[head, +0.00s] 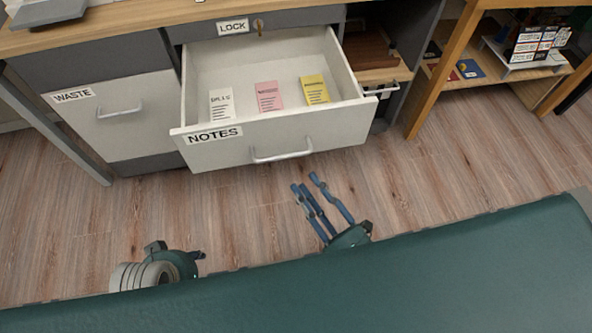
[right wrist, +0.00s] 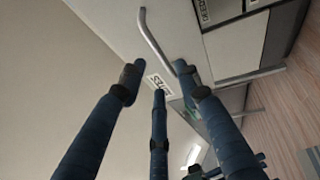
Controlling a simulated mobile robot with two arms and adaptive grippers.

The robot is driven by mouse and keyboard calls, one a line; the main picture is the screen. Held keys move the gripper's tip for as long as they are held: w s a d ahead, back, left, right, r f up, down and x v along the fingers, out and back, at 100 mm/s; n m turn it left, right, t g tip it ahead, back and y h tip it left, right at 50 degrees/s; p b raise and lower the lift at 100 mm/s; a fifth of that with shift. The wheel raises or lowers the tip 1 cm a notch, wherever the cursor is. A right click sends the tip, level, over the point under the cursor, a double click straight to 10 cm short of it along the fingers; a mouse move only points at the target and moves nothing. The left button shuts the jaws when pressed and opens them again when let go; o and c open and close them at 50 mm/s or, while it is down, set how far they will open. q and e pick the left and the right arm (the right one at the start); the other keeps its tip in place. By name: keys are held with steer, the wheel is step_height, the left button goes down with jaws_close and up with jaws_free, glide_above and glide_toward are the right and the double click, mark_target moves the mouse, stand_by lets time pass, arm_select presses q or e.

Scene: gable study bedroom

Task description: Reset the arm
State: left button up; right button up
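My right gripper (head: 311,186) has blue fingers spread apart with nothing between them. It is in front of the open NOTES drawer (head: 222,149) in the head view, apart from its handle (head: 281,156). In the right wrist view the open fingers (right wrist: 160,78) point toward the drawer front, with the handle (right wrist: 157,42) beyond them. My left gripper (head: 172,262) is low at the left in the head view, partly hidden behind my green body edge, and its fingers hardly show.
The pulled-out drawer holds a white card (head: 221,104), a pink card (head: 268,97) and a yellow card (head: 314,90). A shut WASTE drawer (head: 110,120) is at left. A wooden shelf (head: 520,72) stands at right. Wood floor (head: 450,160) is clear at right.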

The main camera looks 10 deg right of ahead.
steer(key=shift+v, duration=0.9)
